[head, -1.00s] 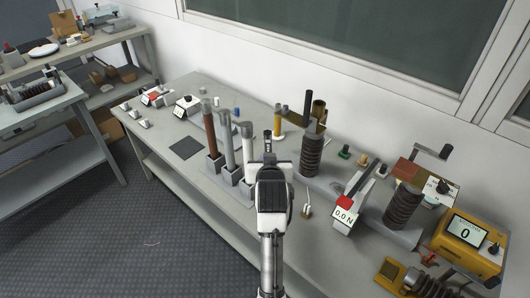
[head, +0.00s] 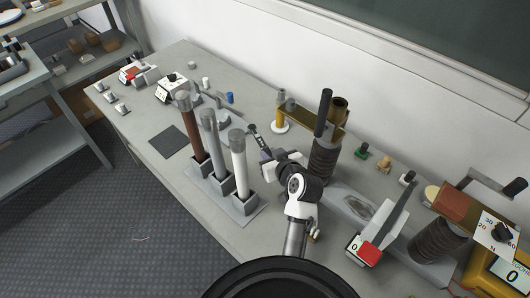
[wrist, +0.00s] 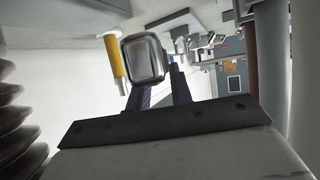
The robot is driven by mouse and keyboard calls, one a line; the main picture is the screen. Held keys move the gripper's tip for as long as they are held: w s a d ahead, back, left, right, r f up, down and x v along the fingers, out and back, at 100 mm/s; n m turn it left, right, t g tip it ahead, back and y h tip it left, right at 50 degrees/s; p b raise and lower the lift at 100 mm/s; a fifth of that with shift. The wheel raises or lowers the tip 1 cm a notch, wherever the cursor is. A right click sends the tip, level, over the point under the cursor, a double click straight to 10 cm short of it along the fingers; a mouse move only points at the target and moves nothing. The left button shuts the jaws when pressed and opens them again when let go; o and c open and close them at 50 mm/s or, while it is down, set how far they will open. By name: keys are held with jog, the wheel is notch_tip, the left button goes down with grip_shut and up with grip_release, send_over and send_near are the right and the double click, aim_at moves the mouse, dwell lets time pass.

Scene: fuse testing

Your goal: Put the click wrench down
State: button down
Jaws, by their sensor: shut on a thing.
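My gripper (head: 266,154) is over the middle of the bench, between the row of three upright rods and the dark ribbed column. In the wrist view its two dark fingers (wrist: 162,92) are shut on the click wrench (wrist: 145,61), seen end-on as a rounded silver-grey block. In the head view the wrench (head: 255,138) is a small dark piece past the fingertips. Most of it is hidden by the gripper, and I cannot tell whether it touches the bench.
Three rods, brown (head: 191,131), grey (head: 214,149) and white (head: 238,166), stand left of my gripper. A ribbed column (head: 323,160) stands close on the right. A yellow post (head: 280,115) is behind. A dark mat (head: 169,141) lies on bare bench at the left.

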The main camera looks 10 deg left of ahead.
notch_tip(320, 180, down, 10)
jog(key=shift+r+p, duration=0.1)
jog(key=shift+p, duration=0.6)
jog(key=c, duration=1.3)
grip_release()
jog(key=shift+o, duration=0.2)
